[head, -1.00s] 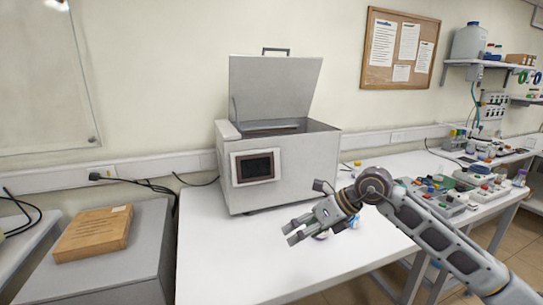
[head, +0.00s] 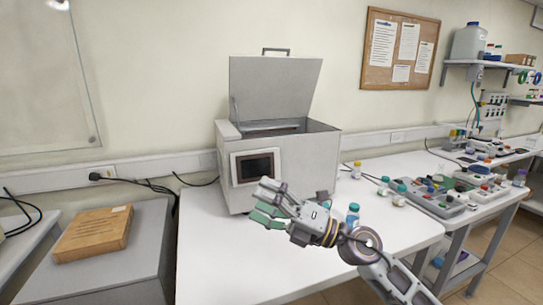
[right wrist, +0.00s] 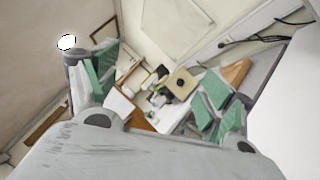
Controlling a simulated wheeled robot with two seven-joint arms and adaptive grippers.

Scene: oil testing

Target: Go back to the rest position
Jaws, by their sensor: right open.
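My right gripper (head: 261,204) is over the white table in front of the grey box machine. Its green-padded fingers are apart and empty, pointing left in the head view. In the right wrist view the gripper (right wrist: 160,90) shows its two finger pairs spread wide, with nothing between them. My right arm comes in from the lower right. My left gripper is not in view.
The grey machine (head: 309,157) stands on the white table (head: 215,270) with its lid raised. Small bottles, one blue-capped (head: 353,215), stand right of the gripper. The table's front left is clear.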

